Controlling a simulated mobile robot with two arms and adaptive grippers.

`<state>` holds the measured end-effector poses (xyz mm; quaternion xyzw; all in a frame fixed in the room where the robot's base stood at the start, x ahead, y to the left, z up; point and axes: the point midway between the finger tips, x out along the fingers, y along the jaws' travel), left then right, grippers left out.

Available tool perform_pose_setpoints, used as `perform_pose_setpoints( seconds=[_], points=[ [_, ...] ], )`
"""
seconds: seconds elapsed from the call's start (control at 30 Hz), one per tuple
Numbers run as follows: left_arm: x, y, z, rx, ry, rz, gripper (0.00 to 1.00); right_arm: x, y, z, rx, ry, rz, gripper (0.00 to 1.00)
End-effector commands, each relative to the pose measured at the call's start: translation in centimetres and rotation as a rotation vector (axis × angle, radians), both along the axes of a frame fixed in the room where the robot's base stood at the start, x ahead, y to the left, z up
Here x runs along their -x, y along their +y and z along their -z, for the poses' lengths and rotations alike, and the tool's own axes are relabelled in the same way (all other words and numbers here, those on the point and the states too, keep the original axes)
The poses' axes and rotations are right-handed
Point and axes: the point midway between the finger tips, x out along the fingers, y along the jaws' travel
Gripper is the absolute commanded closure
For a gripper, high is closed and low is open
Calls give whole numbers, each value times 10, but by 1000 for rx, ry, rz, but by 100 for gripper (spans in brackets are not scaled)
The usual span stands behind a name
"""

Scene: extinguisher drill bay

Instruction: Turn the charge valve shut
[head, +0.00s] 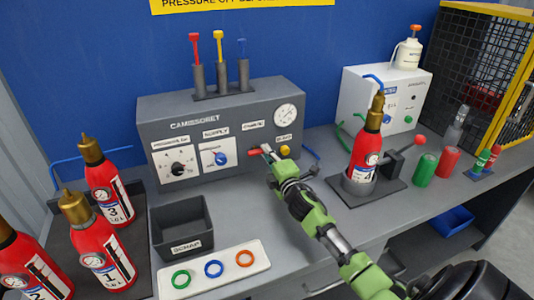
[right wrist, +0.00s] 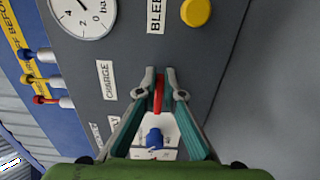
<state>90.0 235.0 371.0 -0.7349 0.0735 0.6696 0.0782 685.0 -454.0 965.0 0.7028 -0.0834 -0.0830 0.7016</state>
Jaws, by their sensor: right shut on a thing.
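The charge valve's red handle (head: 254,152) sits on the front of the grey panel (head: 235,112), below the CHARGE label and left of the yellow bleed button (head: 285,150). It lies roughly level in the head view. My right gripper (head: 267,151) is at the panel front, shut on this handle. In the right wrist view the red handle (right wrist: 158,93) shows between the fingertips of my right gripper (right wrist: 160,84). The fingers hide part of the handle and its base. My left gripper is not in view.
The blue supply knob (head: 221,158) is left of the handle; a pressure gauge (head: 286,117) is above right. Extinguisher 4 (head: 366,150) stands in a holder to the right. A scrap bin (head: 182,228) and a tray with coloured rings (head: 244,279) are in front.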

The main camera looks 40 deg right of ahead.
Motion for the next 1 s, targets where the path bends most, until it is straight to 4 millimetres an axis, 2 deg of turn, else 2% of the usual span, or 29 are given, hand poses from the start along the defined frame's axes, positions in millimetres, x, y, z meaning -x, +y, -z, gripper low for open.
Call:
perform_pose_setpoints(
  seconds=[0.47, 0.5, 0.57, 0.87, 1.0],
  points=[
    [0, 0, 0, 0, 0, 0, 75, 0, 0, 1, -16, -3, 0, 100],
    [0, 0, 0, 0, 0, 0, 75, 0, 0, 1, -16, -3, 0, 87],
    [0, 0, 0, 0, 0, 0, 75, 0, 0, 1, -16, -3, 0, 75],
    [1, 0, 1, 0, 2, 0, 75, 0, 0, 1, -14, -2, 0, 75],
    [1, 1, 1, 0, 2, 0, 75, 7, 2, 1, -13, -3, -1, 75]
  ],
)
